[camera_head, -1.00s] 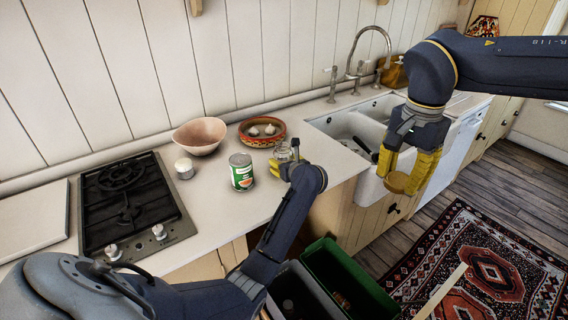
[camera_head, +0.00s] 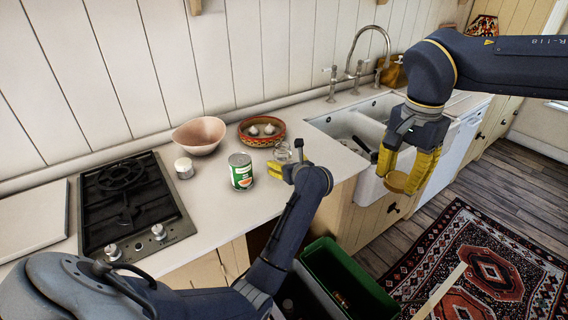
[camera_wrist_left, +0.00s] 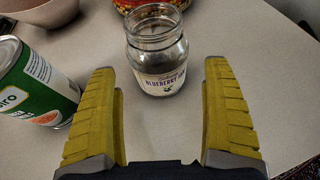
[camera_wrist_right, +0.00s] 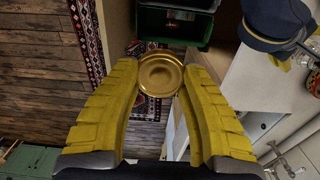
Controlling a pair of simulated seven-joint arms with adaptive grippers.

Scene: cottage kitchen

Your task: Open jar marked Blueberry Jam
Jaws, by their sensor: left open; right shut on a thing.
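The clear glass jar (camera_head: 283,152) stands upright on the counter; its label in the left wrist view reads "Blueberry" (camera_wrist_left: 160,80). Its mouth is uncovered and the inside looks empty. My left gripper (camera_head: 281,170) is open just in front of the jar, and its fingers (camera_wrist_left: 160,72) are apart from the glass. My right gripper (camera_head: 406,172) is shut on a round gold lid (camera_wrist_right: 160,74), held in the air in front of the sink, well away from the jar.
A green-labelled can (camera_head: 241,172) stands left of the jar. A patterned bowl with garlic (camera_head: 262,141), a pink bowl (camera_head: 199,149) and a small white-topped jar (camera_head: 184,168) are behind. The sink (camera_head: 322,124) is right, the stove (camera_head: 105,226) left. Green bin (camera_head: 345,275) below.

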